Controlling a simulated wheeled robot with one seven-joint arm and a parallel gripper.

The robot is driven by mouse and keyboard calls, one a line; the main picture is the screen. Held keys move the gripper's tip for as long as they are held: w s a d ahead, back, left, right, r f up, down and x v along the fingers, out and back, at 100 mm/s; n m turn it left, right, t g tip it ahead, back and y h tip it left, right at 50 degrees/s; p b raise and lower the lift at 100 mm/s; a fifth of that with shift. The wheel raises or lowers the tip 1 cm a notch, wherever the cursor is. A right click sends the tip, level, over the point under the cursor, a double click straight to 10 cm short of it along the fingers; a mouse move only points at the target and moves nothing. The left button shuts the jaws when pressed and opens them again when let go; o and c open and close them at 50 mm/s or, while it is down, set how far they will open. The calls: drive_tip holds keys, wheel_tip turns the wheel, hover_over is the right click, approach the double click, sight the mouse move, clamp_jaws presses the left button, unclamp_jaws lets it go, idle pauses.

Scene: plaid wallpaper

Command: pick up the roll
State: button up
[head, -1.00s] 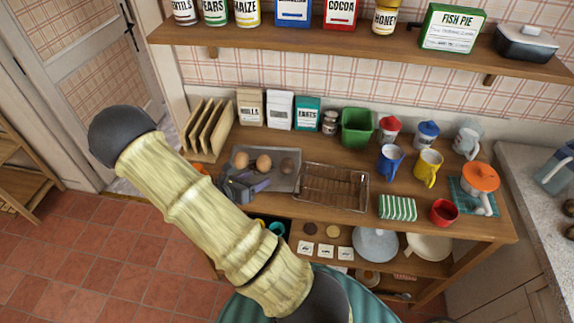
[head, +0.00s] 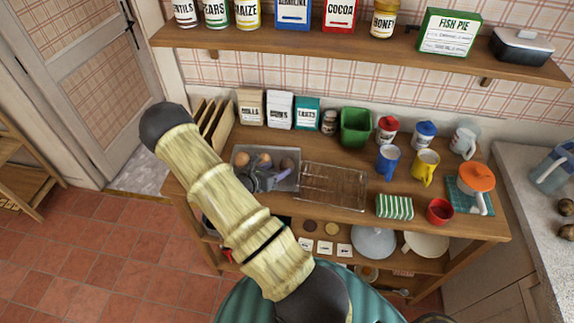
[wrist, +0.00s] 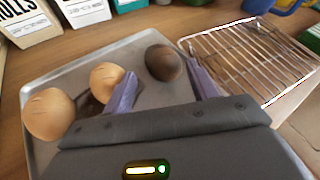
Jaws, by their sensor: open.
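Two tan rolls and one dark brown roll lie on a grey metal tray (wrist: 130,52). In the wrist view, one tan roll (wrist: 48,114) is at the left, the other tan roll (wrist: 105,80) is beside my left finger, and the dark brown roll (wrist: 163,62) is near my right finger. My gripper (wrist: 160,88) is open and empty, its purple fingers spread wide above the tray. The dark roll sits ahead, between the finger directions but closer to the right one. In the head view, my gripper (head: 263,181) covers part of the tray.
A wire rack (head: 333,186) stands right of the tray. Upright wooden boards (head: 215,125) are at the left, paper packets (head: 280,110) and a green bin (head: 355,127) behind.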

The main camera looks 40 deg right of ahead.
sight(283, 167)
drive_tip(key=p+x, duration=0.2)
drive_tip(key=x, duration=0.2)
drive_tip(key=shift+s+d+f, duration=0.1)
drive_tip(key=shift+s+d, duration=0.05)
drive_tip(key=shift+d, duration=0.2)
drive_tip(key=shift+f, duration=0.1)
drive_tip(key=c, duration=0.8)
